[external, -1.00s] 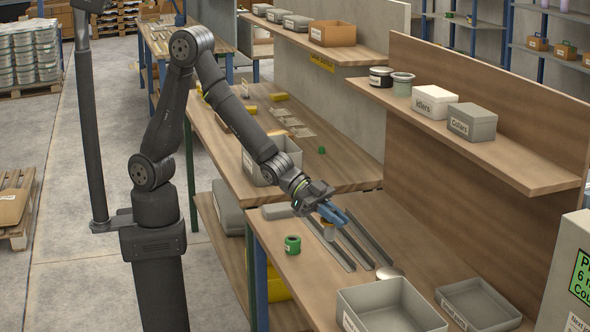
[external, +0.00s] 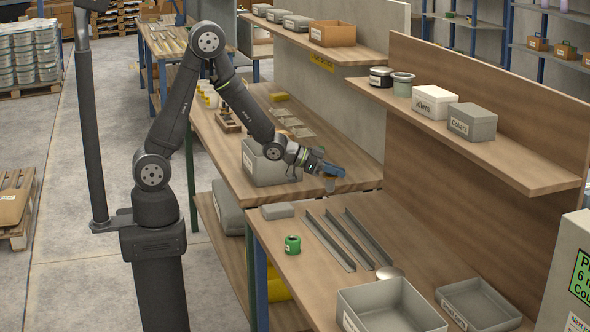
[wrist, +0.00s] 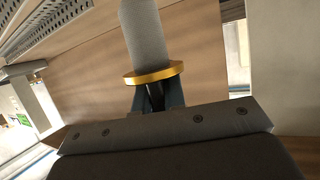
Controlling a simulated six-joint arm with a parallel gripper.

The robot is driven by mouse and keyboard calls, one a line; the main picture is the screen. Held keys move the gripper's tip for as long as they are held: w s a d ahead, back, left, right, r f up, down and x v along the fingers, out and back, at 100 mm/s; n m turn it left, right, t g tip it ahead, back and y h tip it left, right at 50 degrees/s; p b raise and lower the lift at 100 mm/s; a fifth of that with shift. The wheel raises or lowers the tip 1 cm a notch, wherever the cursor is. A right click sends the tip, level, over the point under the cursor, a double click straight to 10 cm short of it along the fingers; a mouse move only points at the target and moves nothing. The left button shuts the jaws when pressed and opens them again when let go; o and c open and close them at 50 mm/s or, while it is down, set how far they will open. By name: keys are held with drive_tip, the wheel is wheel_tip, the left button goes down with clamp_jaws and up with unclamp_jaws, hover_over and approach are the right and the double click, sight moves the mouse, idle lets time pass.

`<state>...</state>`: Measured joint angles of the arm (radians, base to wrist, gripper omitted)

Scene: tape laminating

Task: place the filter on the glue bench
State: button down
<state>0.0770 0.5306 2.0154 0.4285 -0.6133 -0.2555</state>
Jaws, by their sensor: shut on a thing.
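My gripper (external: 336,172) has blue fingers and is shut on the filter. In the wrist view the filter (wrist: 147,38) is a grey cylinder with a gold ring (wrist: 153,74) at the fingers (wrist: 158,96). In the external view only a small brownish part of the filter (external: 329,185) shows below the fingers. It hangs in the air near where the two benches meet.
The farther bench holds a grey bin (external: 268,167), flat plates (external: 292,122) and yellow pieces (external: 279,97). The nearer bench holds metal rails (external: 348,240), a green roll (external: 292,245) and grey trays (external: 388,310). A shelf (external: 520,170) with boxes stands above its back.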

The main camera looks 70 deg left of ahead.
drive_tip(key=shift+a+f, duration=0.1)
drive_tip(key=shift+a, duration=1.1)
wheel_tip(320, 180, up, 10)
drive_tip(key=w+a+n+y, duration=0.2)
drive_tip(key=w+a, duration=0.1)
drive_tip(key=a, duration=1)
drive_tip(key=w+a+n+y, duration=0.2)
drive_tip(key=w+a+y, duration=0.1)
drive_tip(key=a, duration=1)
drive_tip(key=w+a+n+y, duration=0.2)
drive_tip(key=w+a, duration=0.1)
drive_tip(key=a, duration=1)
drive_tip(key=s+a+n+y, duration=0.2)
drive_tip(key=s+a, duration=0.2)
drive_tip(key=a, duration=0.8)
drive_tip(key=s+a+n+y, duration=0.2)
drive_tip(key=s+a, duration=0.1)
drive_tip(key=a, duration=0.9)
drive_tip(key=s+a+f+n+g+y, duration=0.2)
drive_tip(key=s+a+n+g+y, duration=0.1)
drive_tip(key=s+a, duration=1.4)
drive_tip(key=shift+w+a+f, duration=0.3)
drive_tip(key=shift+f, duration=1.45)
drive_tip(key=shift+w+a+f, duration=0.25)
drive_tip(key=shift+w+f, duration=0.05)
drive_tip(key=shift+f, duration=1.5)
drive_tip(key=shift+w+a+f, duration=0.3)
drive_tip(key=shift+f, duration=1.45)
drive_tip(key=shift+f, duration=0.3)
